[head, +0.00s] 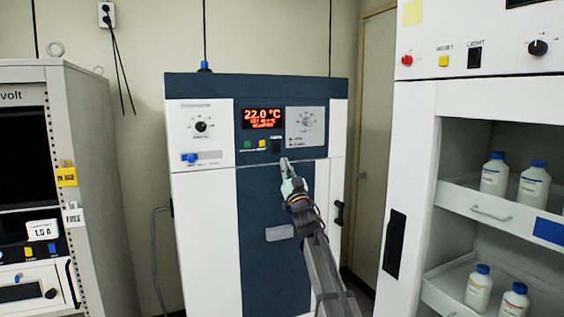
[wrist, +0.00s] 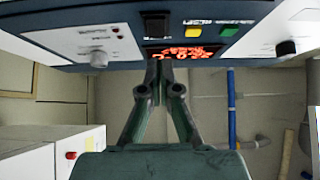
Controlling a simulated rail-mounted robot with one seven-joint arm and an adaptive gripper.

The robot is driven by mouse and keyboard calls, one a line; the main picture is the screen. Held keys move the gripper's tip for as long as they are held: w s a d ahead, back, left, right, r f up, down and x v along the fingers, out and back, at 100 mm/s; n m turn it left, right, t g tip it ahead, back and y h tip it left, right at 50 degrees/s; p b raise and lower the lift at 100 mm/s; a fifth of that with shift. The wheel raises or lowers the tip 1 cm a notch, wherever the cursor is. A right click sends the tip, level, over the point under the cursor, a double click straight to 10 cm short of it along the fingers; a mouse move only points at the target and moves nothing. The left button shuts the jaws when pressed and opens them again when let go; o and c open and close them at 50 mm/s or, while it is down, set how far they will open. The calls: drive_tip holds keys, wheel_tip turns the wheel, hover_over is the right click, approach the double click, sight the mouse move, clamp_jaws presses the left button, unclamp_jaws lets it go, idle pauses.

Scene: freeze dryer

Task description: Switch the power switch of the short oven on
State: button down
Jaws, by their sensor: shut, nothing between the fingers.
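The short oven (head: 205,240) looks to be the white and dark blue unit in the middle of the head view. Its upper panel has a lit red display (head: 262,118) reading 22.0 °C, a green and a yellow button, and a black rocker switch (head: 276,146), probably the power switch. My gripper (head: 285,161) is shut and empty, its tips just below and slightly right of that switch. In the wrist view the panel appears upside down, with the black switch (wrist: 157,24) just above my fingertips (wrist: 157,64). I cannot tell whether the tips touch the panel or which way the rocker is tilted.
A taller white cabinet (head: 412,130) with its own switch and open shelves of bottles (head: 494,174) stands at the right. A grey rack (head: 95,190) stands at the left. A black door handle (head: 339,213) sits on the oven's right side.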

drive_tip(key=s+d+f+b, duration=0.1)
drive_tip(key=s+d+f, duration=0.1)
drive_tip(key=f, duration=0.4)
drive_tip(key=shift+s+f+b, duration=0.15)
drive_tip(key=shift+s+b, duration=0.15)
drive_tip(key=shift+s, duration=0.6)
